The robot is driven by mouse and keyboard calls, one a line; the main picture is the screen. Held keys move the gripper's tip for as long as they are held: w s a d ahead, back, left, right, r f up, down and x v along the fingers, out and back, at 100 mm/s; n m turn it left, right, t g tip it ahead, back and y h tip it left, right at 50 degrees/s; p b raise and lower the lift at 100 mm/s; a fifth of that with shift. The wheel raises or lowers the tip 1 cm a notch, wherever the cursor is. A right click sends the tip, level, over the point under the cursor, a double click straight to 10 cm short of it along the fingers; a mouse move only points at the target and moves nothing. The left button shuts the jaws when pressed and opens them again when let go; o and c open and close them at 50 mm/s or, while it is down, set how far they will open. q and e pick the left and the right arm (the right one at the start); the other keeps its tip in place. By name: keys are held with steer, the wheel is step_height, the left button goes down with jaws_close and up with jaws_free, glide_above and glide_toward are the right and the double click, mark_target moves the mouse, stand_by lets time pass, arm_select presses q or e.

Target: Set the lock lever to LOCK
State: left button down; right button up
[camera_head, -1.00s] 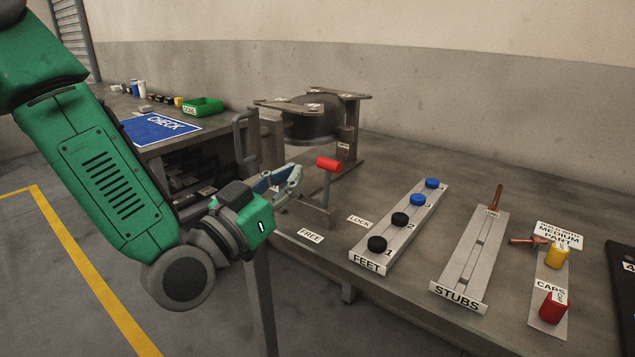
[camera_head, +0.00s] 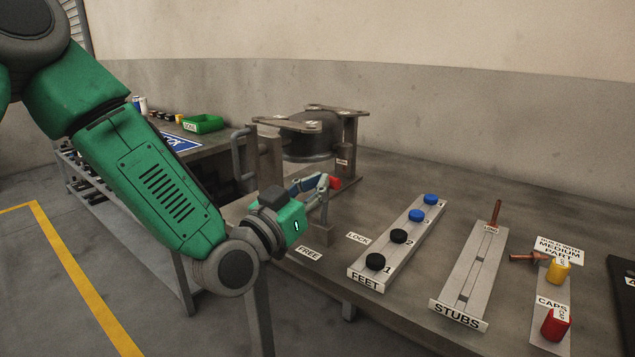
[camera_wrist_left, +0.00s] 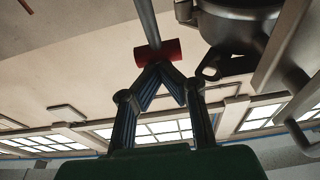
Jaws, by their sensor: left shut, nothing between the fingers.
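The lock lever has a thin grey shaft (camera_head: 324,210) rising from a small block, with a red cross handle (camera_head: 335,183) on top. It stands close to upright, behind the FREE label (camera_head: 309,253); the LOCK label (camera_head: 358,239) lies to its right. My left gripper (camera_head: 326,182) is shut and empty, its fingertips beside the red handle and partly covering it. In the left wrist view the shut fingertips meet just below the red handle (camera_wrist_left: 170,50); whether they touch it is unclear. My right gripper is not in view.
A dark compressor (camera_head: 312,140) in a metal frame stands behind the lever. The FEET rack (camera_head: 370,280) with several pucks and the STUBS rack (camera_head: 458,314) lie to the right. A side bench with a green bin (camera_head: 203,123) is at the left.

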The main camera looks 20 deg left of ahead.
arm_select(q)
steer(key=shift+w+d+r+g+y+p, duration=0.15)
steer(key=shift+w+g+p, duration=0.3)
steer(key=shift+p, duration=0.7)
steer(key=shift+w+r+g+y+p, duration=0.25)
steer(key=shift+g+p, duration=0.3)
steer(key=shift+p, duration=0.6)
steer(key=shift+w+d+f, duration=0.1)
steer(key=shift+w+f, duration=0.05)
steer(key=shift+w, duration=0.1)
steer(key=shift+w+d+f, duration=0.15)
steer(key=shift+w+f, duration=0.15)
steer(key=shift+w, duration=0.15)
